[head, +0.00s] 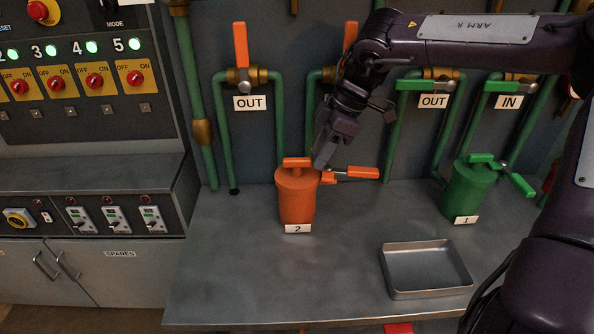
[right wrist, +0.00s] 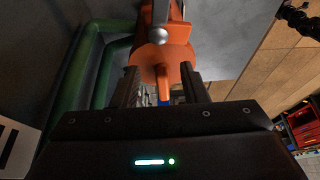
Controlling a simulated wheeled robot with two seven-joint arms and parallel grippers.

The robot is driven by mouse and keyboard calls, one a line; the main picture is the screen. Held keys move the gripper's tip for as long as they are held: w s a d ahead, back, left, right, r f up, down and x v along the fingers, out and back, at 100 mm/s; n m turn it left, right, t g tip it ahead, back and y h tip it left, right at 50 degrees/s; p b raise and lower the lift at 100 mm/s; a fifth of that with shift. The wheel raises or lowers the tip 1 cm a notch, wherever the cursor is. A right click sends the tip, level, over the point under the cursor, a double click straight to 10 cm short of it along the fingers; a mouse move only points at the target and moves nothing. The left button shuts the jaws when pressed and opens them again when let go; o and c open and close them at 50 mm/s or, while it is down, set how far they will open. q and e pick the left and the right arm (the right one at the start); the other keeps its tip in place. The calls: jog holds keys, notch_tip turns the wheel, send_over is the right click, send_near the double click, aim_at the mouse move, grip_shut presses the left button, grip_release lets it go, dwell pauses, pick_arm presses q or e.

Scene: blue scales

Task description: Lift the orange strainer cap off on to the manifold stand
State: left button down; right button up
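The orange strainer (head: 297,207) stands upright on the grey bench, with its label 2 at the foot. Its round orange cap (head: 288,176) is on top and carries an orange bar handle (head: 296,162). My right gripper (head: 322,162) is beside the cap's right edge, partly hidden by its own body. In the right wrist view its two dark fingers (right wrist: 162,90) stand apart, with the orange cap (right wrist: 150,56) just beyond them and a narrow orange part between them. I cannot tell whether they touch it. My left gripper is not in view.
The grey bench top (head: 240,270) serves as the stand and is clear at front left. A metal tray (head: 425,290) sits at front right. A green strainer (head: 463,192) stands at right. An orange valve lever (head: 360,173) sticks out beside the orange strainer; green pipes run behind.

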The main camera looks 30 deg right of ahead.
aim_at(301, 158)
jog(key=shift+w+a, duration=0.2)
jog(key=shift+a, duration=0.3)
jog(key=shift+w+a+f, duration=0.15)
jog(key=shift+w+a, duration=0.15)
jog(key=shift+a, duration=0.25)
jog(key=shift+w+a+f, duration=0.1)
jog(key=shift+w+a, duration=0.2)
jog(key=shift+a, duration=0.25)
jog(key=shift+p+x, duration=0.45)
jog(key=shift+x, duration=0.6)
jog(key=shift+w+f, duration=0.15)
jog(key=shift+f, duration=0.05)
grip_shut()
jog(key=shift+r, duration=0.1)
